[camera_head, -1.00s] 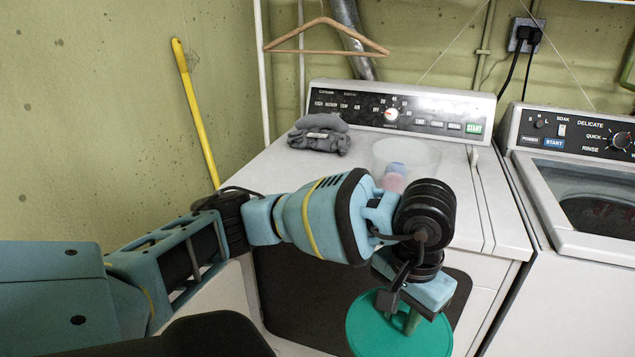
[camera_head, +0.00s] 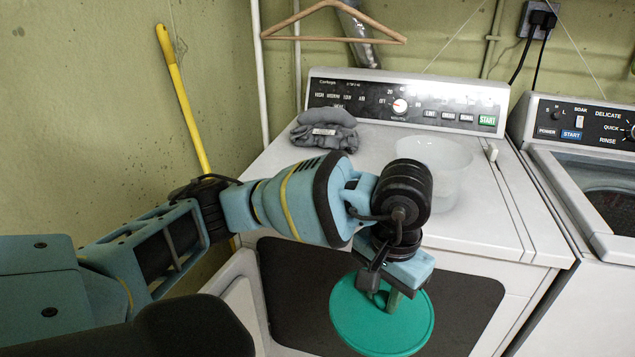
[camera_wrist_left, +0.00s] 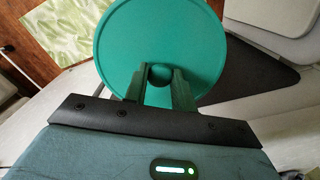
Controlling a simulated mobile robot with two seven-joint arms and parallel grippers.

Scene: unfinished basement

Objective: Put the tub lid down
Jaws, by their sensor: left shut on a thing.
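The tub lid (camera_head: 372,330) is a flat, round green disc. My left gripper (camera_head: 388,298) is shut on it near its upper edge and holds it in front of the dryer, below the level of the dryer top. The left wrist view shows the lid (camera_wrist_left: 150,35) with the fingers of my left gripper (camera_wrist_left: 158,88) around its knob or edge. A translucent white tub (camera_head: 447,165) stands open on the dryer top, partly hidden by my left wrist. My right gripper is not in view.
The dryer top (camera_head: 300,160) has free room left of the tub. A folded grey cloth (camera_head: 325,132) lies near its control panel. A washer (camera_head: 590,180) stands at right. A yellow pole (camera_head: 182,95) leans on the wall, and a wooden hanger (camera_head: 335,38) hangs behind.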

